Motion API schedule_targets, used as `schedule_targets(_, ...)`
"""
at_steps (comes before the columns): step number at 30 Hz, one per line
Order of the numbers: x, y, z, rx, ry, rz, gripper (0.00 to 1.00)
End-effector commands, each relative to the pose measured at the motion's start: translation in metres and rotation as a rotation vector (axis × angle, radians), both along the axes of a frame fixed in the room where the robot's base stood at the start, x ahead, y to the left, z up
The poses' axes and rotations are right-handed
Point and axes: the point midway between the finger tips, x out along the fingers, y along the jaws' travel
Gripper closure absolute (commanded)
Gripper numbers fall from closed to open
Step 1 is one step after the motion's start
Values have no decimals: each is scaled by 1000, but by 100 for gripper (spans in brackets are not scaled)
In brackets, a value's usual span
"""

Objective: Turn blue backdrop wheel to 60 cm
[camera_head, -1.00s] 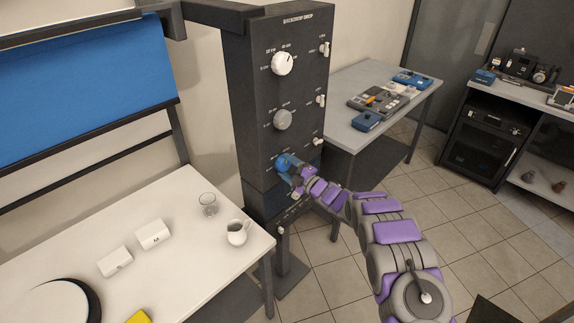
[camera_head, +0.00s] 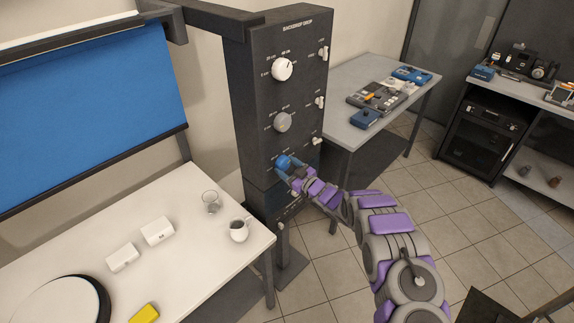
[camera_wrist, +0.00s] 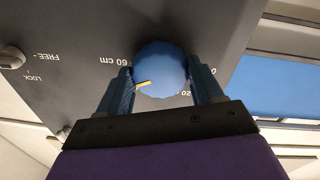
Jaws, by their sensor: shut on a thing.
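The blue wheel (camera_head: 283,161) is the lowest of three dials on the front of the dark control column (camera_head: 258,100). My gripper (camera_head: 292,168) is at it in the head view. In the wrist view, my gripper (camera_wrist: 161,78) has one finger on each side of the blue wheel (camera_wrist: 160,62) and is shut on it. The wheel's yellow pointer (camera_wrist: 143,84) points left and slightly down, a little below the "60 cm" label (camera_wrist: 115,61). A "20" label shows partly beside the right finger. The blue backdrop (camera_head: 90,110) hangs at the left.
A white dial (camera_head: 282,69) and a grey dial (camera_head: 282,122) sit above the wheel, with small levers on their right. A white table (camera_head: 190,265) with a glass (camera_head: 211,201) and a jug (camera_head: 239,230) stands left. A grey table (camera_head: 395,115) stands behind right.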

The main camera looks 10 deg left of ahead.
Motion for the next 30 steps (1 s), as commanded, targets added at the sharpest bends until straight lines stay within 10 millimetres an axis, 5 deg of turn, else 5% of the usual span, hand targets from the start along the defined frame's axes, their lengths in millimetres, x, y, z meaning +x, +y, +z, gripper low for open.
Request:
schedule_targets(15,-1,-1,-5,228,308,-6,64)
schedule_targets(30,-2,0,-6,286,384,-6,64)
